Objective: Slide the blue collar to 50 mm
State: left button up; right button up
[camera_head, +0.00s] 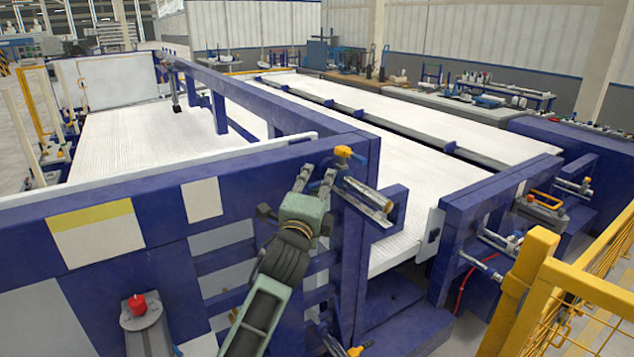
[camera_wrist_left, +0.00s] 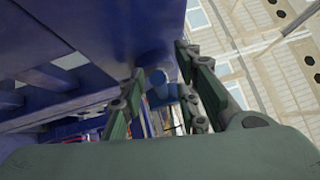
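My left gripper (camera_head: 318,174) is raised in front of the blue frame's near corner, with its two fingers apart. In the left wrist view its green fingers (camera_wrist_left: 160,66) are spread with a gap between them. A small blue cylindrical part (camera_wrist_left: 157,88) shows in that gap, beyond the fingers; it may be the collar, but I cannot tell for sure. In the head view I cannot make out the blue collar. A metal cylinder (camera_head: 368,194) with a yellow-orange fitting (camera_head: 345,152) sits just right of the fingers. My right gripper is not in view.
The large blue machine frame (camera_head: 330,150) stands close beside and behind my gripper. A white slatted bed (camera_head: 420,180) lies behind it. A yellow guard rail (camera_head: 530,280) stands at the right. A red button (camera_head: 137,304) is at the lower left.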

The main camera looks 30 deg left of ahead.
pick_arm(q)
jog(key=shift+s, duration=0.1)
grip_shut()
dwell(0.4)
